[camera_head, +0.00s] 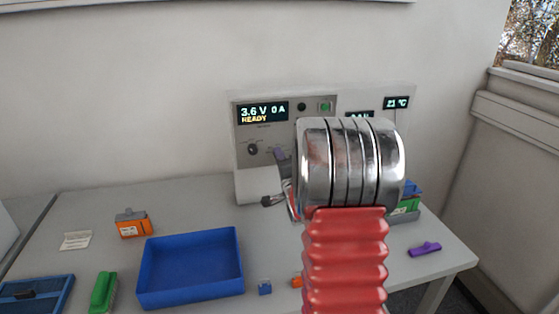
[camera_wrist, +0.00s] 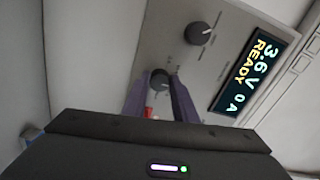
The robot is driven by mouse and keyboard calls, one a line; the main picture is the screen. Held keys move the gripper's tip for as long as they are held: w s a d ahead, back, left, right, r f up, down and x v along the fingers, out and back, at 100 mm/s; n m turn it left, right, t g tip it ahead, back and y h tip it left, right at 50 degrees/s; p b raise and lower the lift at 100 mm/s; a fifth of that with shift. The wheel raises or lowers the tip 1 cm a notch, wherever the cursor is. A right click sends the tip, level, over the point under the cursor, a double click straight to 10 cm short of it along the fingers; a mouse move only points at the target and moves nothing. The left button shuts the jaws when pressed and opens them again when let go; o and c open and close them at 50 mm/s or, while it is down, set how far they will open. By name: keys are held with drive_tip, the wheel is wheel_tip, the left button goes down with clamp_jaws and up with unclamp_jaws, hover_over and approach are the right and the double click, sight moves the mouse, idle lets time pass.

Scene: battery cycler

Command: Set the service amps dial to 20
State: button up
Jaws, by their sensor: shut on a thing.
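The cycler panel (camera_head: 313,101) stands at the back of the bench, its display (camera_head: 262,112) reading 3.6 V, 0 A, READY. It has two dark round dials. The left dial (camera_head: 252,149) is free and also shows at the upper right in the wrist view (camera_wrist: 198,34). My gripper (camera_head: 280,154) is at the right dial (camera_wrist: 160,82). In the wrist view, the purple-grey fingers of my gripper (camera_wrist: 162,76) are on either side of this dial, shut on it. The labels are too small to read, and my arm hides the panel's lower right.
A blue tray (camera_head: 190,296) lies on the bench, with an orange block (camera_head: 132,226) behind it and a green piece (camera_head: 103,292) to its left. A purple object (camera_head: 425,249) lies at the right. A small blue cube (camera_head: 265,287) lies near the front.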

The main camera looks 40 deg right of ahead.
drive_tip(key=shift+s+d+f, duration=0.1)
drive_tip(key=shift+f, duration=0.05)
drive_tip(key=o, duration=1)
drive_tip(key=shift+o, duration=0.2)
drive_tip(key=v, duration=1.3)
drive_tip(key=shift+s+a, duration=0.25)
drive_tip(key=shift+s, duration=0.05)
